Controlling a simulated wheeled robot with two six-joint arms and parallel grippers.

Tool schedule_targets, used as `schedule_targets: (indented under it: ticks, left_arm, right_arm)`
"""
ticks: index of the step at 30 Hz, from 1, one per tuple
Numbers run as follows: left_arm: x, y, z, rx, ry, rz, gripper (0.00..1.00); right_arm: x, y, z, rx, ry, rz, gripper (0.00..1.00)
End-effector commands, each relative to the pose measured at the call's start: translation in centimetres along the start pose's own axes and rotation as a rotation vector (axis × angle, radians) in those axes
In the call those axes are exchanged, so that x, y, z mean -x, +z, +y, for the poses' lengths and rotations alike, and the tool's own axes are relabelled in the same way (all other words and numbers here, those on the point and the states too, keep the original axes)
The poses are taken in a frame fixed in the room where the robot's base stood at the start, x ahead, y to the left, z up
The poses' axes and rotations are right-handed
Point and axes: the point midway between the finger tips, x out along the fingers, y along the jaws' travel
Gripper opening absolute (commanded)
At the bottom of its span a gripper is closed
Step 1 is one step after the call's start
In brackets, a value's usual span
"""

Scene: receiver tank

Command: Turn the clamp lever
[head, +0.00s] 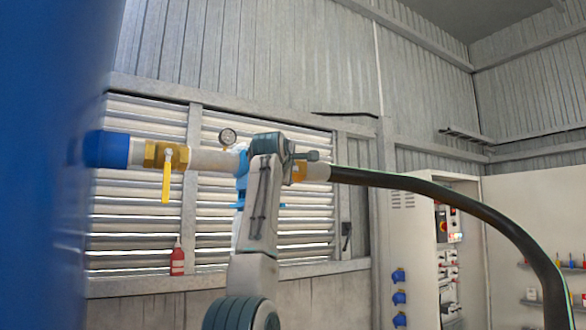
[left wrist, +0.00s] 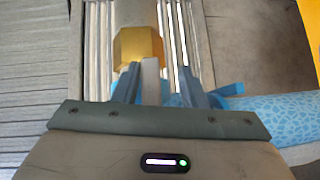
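One arm of mine rises through the middle of the head view, with its gripper (head: 303,156) at the brass hose coupling (head: 299,172). In the left wrist view, the left gripper (left wrist: 160,82) has its two dark fingers apart. A pale grey bar, seemingly the clamp lever (left wrist: 150,78), stands between them, nearer the left finger. Clear room shows between the bar and the right finger. Contact with the left finger cannot be told. The brass coupling (left wrist: 138,46) is just beyond the fingertips. The right gripper is not in view.
A black hose (head: 440,187) runs right from the coupling and bends down. Left of it are a pale pipe (head: 212,160), a gauge (head: 228,136) and a brass valve with a yellow handle (head: 167,178) hanging down. A blue surface (head: 45,150) fills the left edge. Cabinets stand at right.

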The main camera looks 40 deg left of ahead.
Motion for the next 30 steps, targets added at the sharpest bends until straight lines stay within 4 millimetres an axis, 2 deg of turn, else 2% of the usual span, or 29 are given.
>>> schedule_targets:
  ticks: [14,17,24,30]
  left_arm:
    - [0.6,0.2,0.0,0.001,0.005,-0.003,0.38]
    - [1.7,0.2,-0.1,0.001,0.007,-0.003,0.38]
    - [6.2,0.3,-0.3,0.001,0.008,-0.004,0.38]
    - [9.5,0.3,-0.1,0.001,0.007,-0.003,0.38]
  right_arm:
    - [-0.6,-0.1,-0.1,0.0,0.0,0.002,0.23]
    - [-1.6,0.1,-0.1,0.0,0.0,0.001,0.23]
    - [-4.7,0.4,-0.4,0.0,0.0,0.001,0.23]
    - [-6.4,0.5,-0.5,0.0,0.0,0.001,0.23]
